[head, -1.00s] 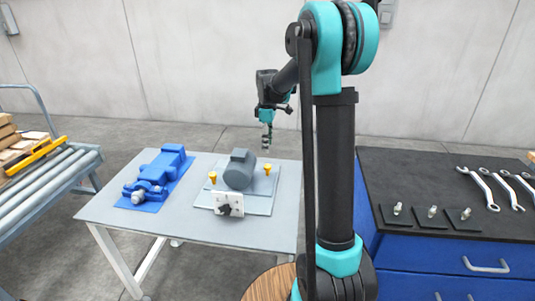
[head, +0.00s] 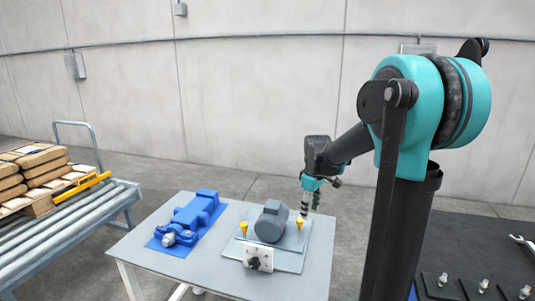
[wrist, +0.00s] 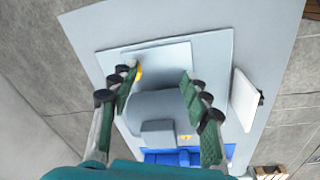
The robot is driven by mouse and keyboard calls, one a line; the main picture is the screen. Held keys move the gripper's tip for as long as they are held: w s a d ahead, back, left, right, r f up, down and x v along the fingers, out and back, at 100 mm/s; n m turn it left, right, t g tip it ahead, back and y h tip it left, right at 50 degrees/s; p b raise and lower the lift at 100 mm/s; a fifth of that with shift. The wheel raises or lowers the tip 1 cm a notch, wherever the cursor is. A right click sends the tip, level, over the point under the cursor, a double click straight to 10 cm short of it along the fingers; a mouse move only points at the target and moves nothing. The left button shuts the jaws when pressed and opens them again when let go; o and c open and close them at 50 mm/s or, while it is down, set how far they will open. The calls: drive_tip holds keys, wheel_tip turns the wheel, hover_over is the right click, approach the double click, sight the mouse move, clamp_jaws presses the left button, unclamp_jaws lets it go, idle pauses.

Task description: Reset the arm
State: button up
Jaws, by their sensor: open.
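My gripper (head: 310,197) hangs from my arm at the right rear of the grey table (head: 210,265). In the wrist view my gripper (wrist: 158,92) has its two fingers spread apart with nothing held between them. Below and between the fingers lies a grey motor (wrist: 150,108). In the head view the motor (head: 271,222) sits on a light grey plate (head: 290,260) between two yellow pieces (head: 243,228). I cannot tell the exact height of the fingers above the motor.
A blue pump-like unit (head: 190,220) lies on a blue mat left of the motor. A white block with a dark knob (head: 258,260) stands at the plate's front. A roller conveyor (head: 60,235) with stacked boxes (head: 35,165) is at left. A dark bench (head: 470,260) with small fittings is at right.

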drive_tip(key=s+f+m+t, duration=0.1)
drive_tip(key=s+f+m, duration=0.2)
drive_tip(key=s, duration=0.4)
drive_tip(key=s+d+f+m+t, duration=0.1)
drive_tip(key=s+f+m, duration=0.2)
drive_tip(key=s, duration=0.4)
drive_tip(key=s+d+f+m+t, duration=0.1)
drive_tip(key=s+f+m, duration=0.2)
drive_tip(key=s, duration=0.4)
drive_tip(key=shift+s+d+f, duration=0.1)
drive_tip(key=shift+d+f, duration=0.05)
drive_tip(key=shift+d, duration=0.05)
drive_tip(key=shift+s+f+m, duration=0.3)
drive_tip(key=shift+s, duration=0.15)
drive_tip(key=shift+c, duration=0.5)
